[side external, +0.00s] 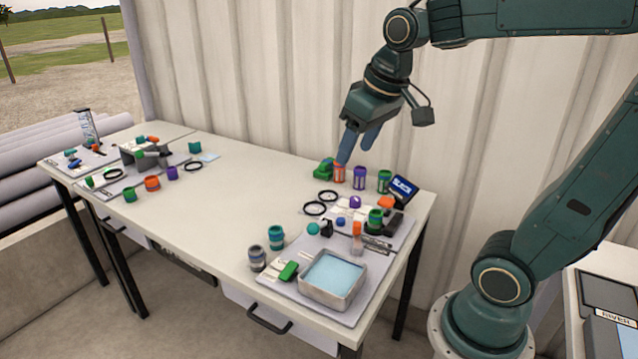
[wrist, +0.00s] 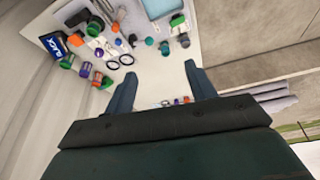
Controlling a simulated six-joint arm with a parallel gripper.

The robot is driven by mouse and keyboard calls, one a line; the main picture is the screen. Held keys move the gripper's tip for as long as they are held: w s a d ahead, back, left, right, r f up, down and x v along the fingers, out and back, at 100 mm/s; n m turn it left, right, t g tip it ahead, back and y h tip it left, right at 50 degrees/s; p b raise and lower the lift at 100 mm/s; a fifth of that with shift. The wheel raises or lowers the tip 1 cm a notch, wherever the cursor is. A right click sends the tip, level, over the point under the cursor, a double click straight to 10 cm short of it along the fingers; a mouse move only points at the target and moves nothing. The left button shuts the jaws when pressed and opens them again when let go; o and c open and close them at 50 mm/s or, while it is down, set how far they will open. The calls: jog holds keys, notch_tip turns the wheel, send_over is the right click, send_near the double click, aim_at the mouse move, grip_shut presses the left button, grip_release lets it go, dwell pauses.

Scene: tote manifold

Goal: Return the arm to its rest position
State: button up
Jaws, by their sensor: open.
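My gripper (side external: 359,148) is open and hangs above the back edge of the white table, with its blue fingers pointing down. In the side view its fingertips overlap the row of a green part (side external: 323,169), an orange-red part (side external: 339,173) and a purple part (side external: 360,177). I cannot tell from this view how far above them they are. Nothing is held.
The white table (side external: 240,185) bears a metal tray of blue liquid (side external: 333,278), black rings (side external: 315,208), a blue box (side external: 403,188) and several small coloured parts. More parts lie on the left end, with a grey block (side external: 145,152). The table's middle is clear. A corrugated wall (side external: 250,80) stands behind.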

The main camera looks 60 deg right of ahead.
jog(key=s+a+f+n+t, duration=0.1)
jog(key=s+a+f, duration=0.1)
jog(key=s+a, duration=0.3)
jog(key=shift+s+a+f+n+y, duration=0.25)
jog(key=shift+s+f+n+y, duration=0.15)
jog(key=shift+s, duration=1.9)
